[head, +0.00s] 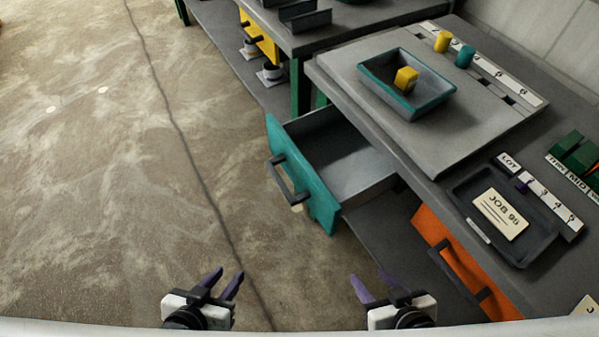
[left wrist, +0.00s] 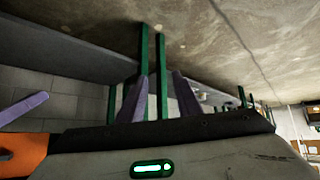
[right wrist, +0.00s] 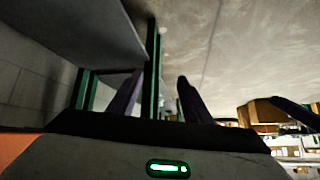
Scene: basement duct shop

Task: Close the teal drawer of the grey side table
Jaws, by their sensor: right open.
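The teal drawer (head: 308,182) of the grey side table (head: 420,160) stands pulled well out in the head view. Its grey inside is visible and looks empty. A dark bar handle (head: 287,180) is on its teal front. My left gripper (head: 224,276) is open and empty, below and left of the drawer, over the floor. My right gripper (head: 372,280) is open and empty, below and right of the drawer front. Both are apart from the drawer. The wrist views show purple fingers spread, with green table legs (left wrist: 143,75) beyond; the drawer is not clear there.
An orange drawer (head: 460,262) with a dark handle is in the same table, near my right gripper. On top are a teal-rimmed tray (head: 425,104) with a yellow block (head: 405,78) and a dark job tray (head: 470,205). Open floor (head: 110,170) lies to the left.

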